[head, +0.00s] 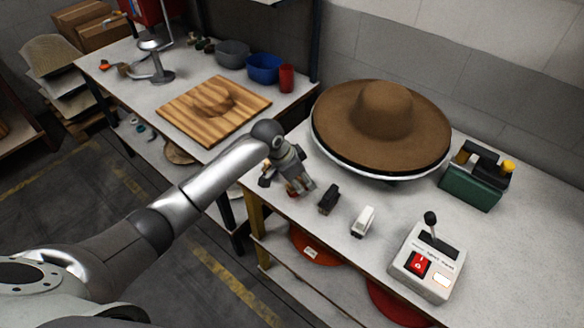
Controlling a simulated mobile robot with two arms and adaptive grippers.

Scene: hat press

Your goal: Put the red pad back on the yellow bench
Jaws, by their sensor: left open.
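My left gripper (289,187) is over the left front corner of the yellow bench (303,213), the white-topped one with yellow legs. It points down and is open. A small red patch, likely the red pad (293,190), shows at its fingertips. The fingers hide most of it, and I cannot tell whether it touches the bench top. A black pad (329,199) and a white pad (363,221) stand on the bench to the right of the gripper. My right gripper is not in view.
A brown hat (385,112) on a round press stands behind the pads. A control box (427,262) with a lever and a green toolbox (474,182) are to the right. A second bench holds a wooden board (190,113). Red discs (316,247) lie on the lower shelf.

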